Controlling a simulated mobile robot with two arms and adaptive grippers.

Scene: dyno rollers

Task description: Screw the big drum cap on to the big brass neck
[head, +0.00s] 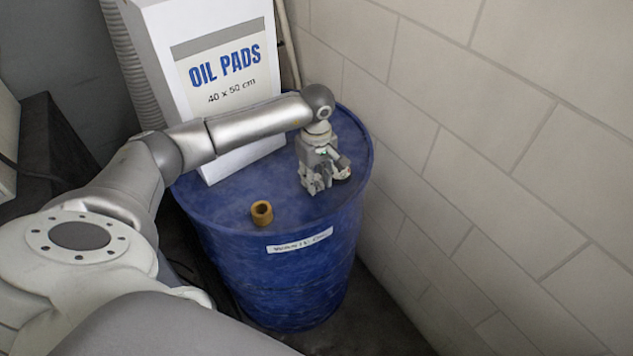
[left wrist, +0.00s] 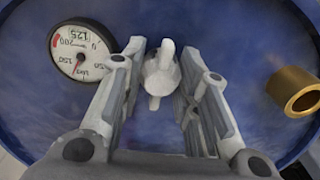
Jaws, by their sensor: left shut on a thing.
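The blue drum's brass neck (head: 262,212) stands upright and open, with nothing on it, near the front of the drum top. It also shows at the right edge of the left wrist view (left wrist: 294,92). My left gripper (head: 316,188) points down over the right part of the drum top, to the right of the neck and apart from it. In the left wrist view it is shut on a pale grey winged piece, apparently the drum cap (left wrist: 161,75). The fingers hide the cap in the head view, and its underside is hidden. My right gripper is not in view.
The blue drum (head: 285,275) has a raised rim. A white oil pads box (head: 215,75) stands at the back left of its top. A round dial gauge (left wrist: 82,50) is close beside the left finger. A block wall (head: 500,150) rises close on the right.

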